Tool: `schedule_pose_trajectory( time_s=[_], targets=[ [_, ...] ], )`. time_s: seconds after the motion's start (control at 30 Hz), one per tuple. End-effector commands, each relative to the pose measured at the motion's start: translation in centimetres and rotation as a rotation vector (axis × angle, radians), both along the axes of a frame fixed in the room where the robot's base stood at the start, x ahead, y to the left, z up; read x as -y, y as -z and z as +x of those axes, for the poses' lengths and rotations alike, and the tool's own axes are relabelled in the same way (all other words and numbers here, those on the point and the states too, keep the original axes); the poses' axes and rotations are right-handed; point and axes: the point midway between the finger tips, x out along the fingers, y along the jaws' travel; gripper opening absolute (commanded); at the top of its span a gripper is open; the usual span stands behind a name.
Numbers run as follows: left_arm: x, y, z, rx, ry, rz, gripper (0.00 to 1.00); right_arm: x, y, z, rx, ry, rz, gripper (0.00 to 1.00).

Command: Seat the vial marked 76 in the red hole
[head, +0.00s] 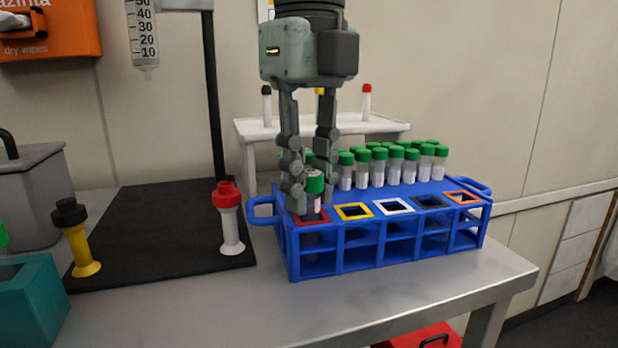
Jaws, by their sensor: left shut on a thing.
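My left gripper (308,190) comes down from the top and is shut on a green-capped vial (315,183) at the left end of the blue rack (362,262). The vial is upright. Its number is too small to read. It is directly at the red-framed hole (322,216), the leftmost in the front row. The gripper's fingers hide part of the vial and part of the red frame. I cannot tell how deep the vial's lower end sits in the hole. My right gripper is not in view.
The yellow (353,211), white (392,206), dark and orange (464,197) framed holes look empty. Several green-capped vials (396,165) stand behind them. A white stand (253,131) is at the back. A dark stand base (160,262) lies left of the rack.

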Motion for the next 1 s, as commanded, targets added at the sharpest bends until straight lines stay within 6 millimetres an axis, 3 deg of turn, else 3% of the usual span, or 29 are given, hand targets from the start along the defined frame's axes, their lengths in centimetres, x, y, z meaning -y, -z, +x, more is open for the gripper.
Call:
schedule_pose_trajectory(
  time_s=[0.33, 0.37, 0.53, 0.87, 1.0],
  targets=[
    [0.0, 0.3, 0.0, 0.0, 0.0, 0.0, 0.05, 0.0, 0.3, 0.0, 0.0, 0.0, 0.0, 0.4],
    [0.0, 0.3, 0.0, 0.0, 0.0, 0.0, 0.24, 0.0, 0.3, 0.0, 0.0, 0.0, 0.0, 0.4],
    [0.0, 0.3, 0.0, 0.0, 0.0, 0.0, 0.45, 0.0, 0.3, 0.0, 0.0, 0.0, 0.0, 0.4],
    [0.0, 0.2, 0.0, 0.0, 0.0, 0.0, 0.46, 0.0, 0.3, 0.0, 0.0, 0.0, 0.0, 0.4],
    [0.1, -1.3, 0.0, 0.001, -0.001, -0.001, 0.46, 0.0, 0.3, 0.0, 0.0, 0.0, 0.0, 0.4]
  ],
)
